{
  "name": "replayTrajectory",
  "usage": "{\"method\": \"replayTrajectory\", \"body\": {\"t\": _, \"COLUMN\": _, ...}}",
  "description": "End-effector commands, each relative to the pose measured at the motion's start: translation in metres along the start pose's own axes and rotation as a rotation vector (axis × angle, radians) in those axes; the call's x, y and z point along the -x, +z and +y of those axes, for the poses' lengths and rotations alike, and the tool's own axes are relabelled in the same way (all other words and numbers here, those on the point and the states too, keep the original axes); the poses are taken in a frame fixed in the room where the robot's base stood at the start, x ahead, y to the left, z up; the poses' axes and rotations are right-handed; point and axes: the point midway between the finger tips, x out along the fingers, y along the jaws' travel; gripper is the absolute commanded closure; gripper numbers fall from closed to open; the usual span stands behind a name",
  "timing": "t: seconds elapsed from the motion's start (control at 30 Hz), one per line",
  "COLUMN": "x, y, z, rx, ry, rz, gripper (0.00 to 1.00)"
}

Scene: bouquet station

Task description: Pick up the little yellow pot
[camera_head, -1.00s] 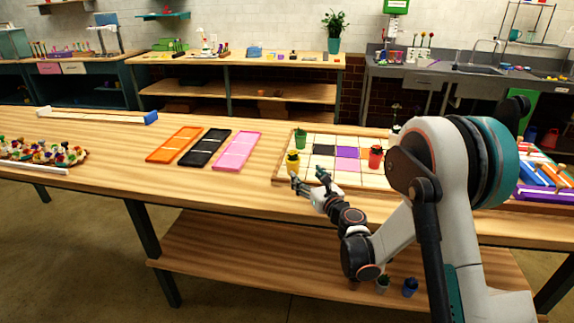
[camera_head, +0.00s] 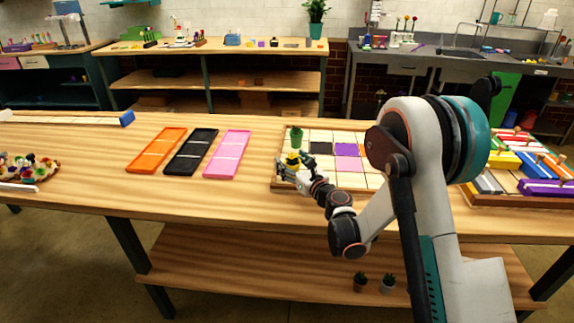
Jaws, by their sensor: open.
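The little yellow pot (camera_head: 292,161) stands on the near left part of the gridded wooden board (camera_head: 340,182). My gripper (camera_head: 291,172) is right at the pot, in front of it, and overlaps its lower part in the picture. The jaws are open. I cannot tell whether the fingers are around the pot or only in front of it. A green pot with a plant (camera_head: 296,138) stands just behind the yellow pot on the same board.
Orange (camera_head: 156,151), black (camera_head: 191,153) and pink (camera_head: 226,155) trays lie left of the board. A rack with coloured bars (camera_head: 520,170) is at the right. My arm hides the board's right part. The table front left of the board is clear.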

Motion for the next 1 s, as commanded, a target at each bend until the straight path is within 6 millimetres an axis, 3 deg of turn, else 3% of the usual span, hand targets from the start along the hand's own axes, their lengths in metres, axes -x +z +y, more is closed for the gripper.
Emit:
{"method": "replayTrajectory", "body": {"t": 0.17, "x": 0.000, "y": 0.000, "z": -0.001, "rx": 0.000, "ry": -0.001, "rz": 0.000, "gripper": 0.31}}
{"method": "replayTrajectory", "body": {"t": 0.4, "x": 0.000, "y": 0.000, "z": -0.001, "rx": 0.000, "ry": -0.001, "rz": 0.000, "gripper": 0.86}}
{"method": "replayTrajectory", "body": {"t": 0.5, "x": 0.000, "y": 0.000, "z": -0.001, "rx": 0.000, "ry": -0.001, "rz": 0.000, "gripper": 0.96}}
{"method": "replayTrajectory", "body": {"t": 0.77, "x": 0.000, "y": 0.002, "z": -0.001, "rx": 0.000, "ry": -0.001, "rz": 0.000, "gripper": 0.96}}
{"method": "replayTrajectory", "body": {"t": 1.0, "x": 0.000, "y": 0.024, "z": -0.001, "rx": 0.000, "ry": -0.001, "rz": 0.000, "gripper": 0.96}}
